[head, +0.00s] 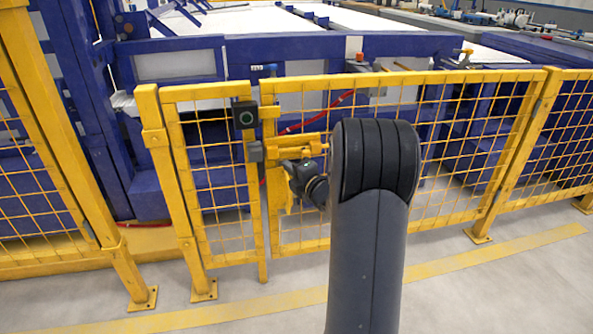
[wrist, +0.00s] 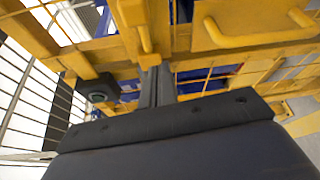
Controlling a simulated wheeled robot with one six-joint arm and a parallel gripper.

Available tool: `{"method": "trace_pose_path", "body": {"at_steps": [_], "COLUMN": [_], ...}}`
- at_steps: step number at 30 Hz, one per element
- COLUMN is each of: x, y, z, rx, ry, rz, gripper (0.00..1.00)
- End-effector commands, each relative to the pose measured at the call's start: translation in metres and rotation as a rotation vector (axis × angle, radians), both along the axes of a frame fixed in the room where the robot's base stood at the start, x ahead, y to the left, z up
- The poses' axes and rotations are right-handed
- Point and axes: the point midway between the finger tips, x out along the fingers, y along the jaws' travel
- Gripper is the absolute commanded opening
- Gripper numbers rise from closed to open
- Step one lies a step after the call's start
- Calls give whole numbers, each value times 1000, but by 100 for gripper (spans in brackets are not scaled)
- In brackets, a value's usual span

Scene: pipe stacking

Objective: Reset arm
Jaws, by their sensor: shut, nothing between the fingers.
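My dark grey arm rises in front of a yellow mesh safety gate (head: 400,205) in the head view. Its wrist is at the gate's latch area, and the arm hides part of the gate. In the wrist view my gripper (wrist: 157,80) points away from the camera with its dark fingers together and nothing held. The fingertips are close to a yellow latch part (wrist: 143,45); I cannot tell whether they touch it. A yellow handle (wrist: 260,38) is to the right of the fingers.
Blue machinery (head: 160,190) stands behind the fence. The grey floor (head: 510,290) at right is clear.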

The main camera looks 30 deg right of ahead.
Motion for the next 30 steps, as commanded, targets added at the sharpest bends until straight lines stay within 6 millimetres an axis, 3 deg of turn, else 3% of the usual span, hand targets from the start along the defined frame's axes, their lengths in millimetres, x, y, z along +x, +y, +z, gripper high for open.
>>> {"method": "trace_pose_path", "body": {"at_steps": [1,6,12,19,30], "x": [-15,-52,-79,-87,-80], "y": [-5,-7,-9,-8,-8], "z": [8,9,9,8,7], "rx": [2,2,0,-1,-2], "ry": [1,0,-1,-1,-2], "rz": [-9,-7,-4,-1,0], "gripper": [0,0,0,0,0]}}
